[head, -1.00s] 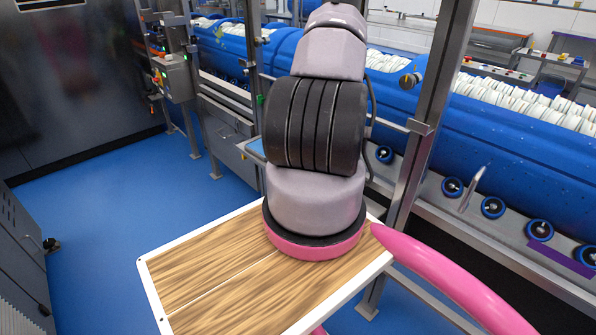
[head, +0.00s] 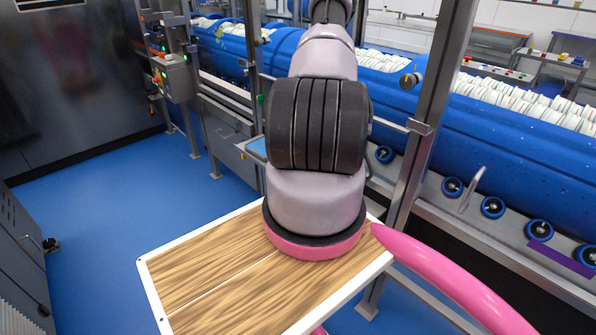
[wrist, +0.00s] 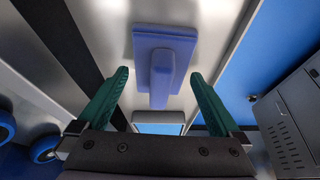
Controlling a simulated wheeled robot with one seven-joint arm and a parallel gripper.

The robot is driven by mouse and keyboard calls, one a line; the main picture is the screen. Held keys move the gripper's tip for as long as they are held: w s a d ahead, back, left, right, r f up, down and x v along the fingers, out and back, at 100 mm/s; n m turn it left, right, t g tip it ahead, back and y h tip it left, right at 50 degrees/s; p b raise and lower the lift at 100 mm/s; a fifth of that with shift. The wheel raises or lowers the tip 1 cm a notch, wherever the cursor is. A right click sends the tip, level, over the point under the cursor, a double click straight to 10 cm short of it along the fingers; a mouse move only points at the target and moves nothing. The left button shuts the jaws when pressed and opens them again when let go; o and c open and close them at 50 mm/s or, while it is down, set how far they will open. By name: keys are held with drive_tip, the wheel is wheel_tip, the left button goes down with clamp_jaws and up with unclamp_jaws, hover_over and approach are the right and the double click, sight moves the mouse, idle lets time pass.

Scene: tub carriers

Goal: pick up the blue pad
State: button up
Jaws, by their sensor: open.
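The blue pad (wrist: 165,48) shows in the wrist view as a blue-violet slab with a raised handle-like block, on a pale grey surface. I cannot make it out for sure in the head view. My gripper (wrist: 159,73) is open, with its two green fingers apart. The pad's raised block lies between the fingers in the picture, and the slab lies beyond the fingertips. I see no contact and nothing held. In the head view my arm hides the gripper.
A metal post (head: 431,125) stands right of my arm. A long blue machine (head: 520,155) with white items runs along the back right. A control box (head: 174,77) stands at the left. Blue floor (head: 120,215) is open at the left. A grey cabinet (wrist: 292,120) shows in the wrist view.

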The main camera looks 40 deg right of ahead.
drive_tip(key=c, duration=1.2)
wheel_tip(320, 180, up, 10)
drive_tip(key=shift+r, duration=0.1)
drive_tip(key=shift+c, duration=0.2)
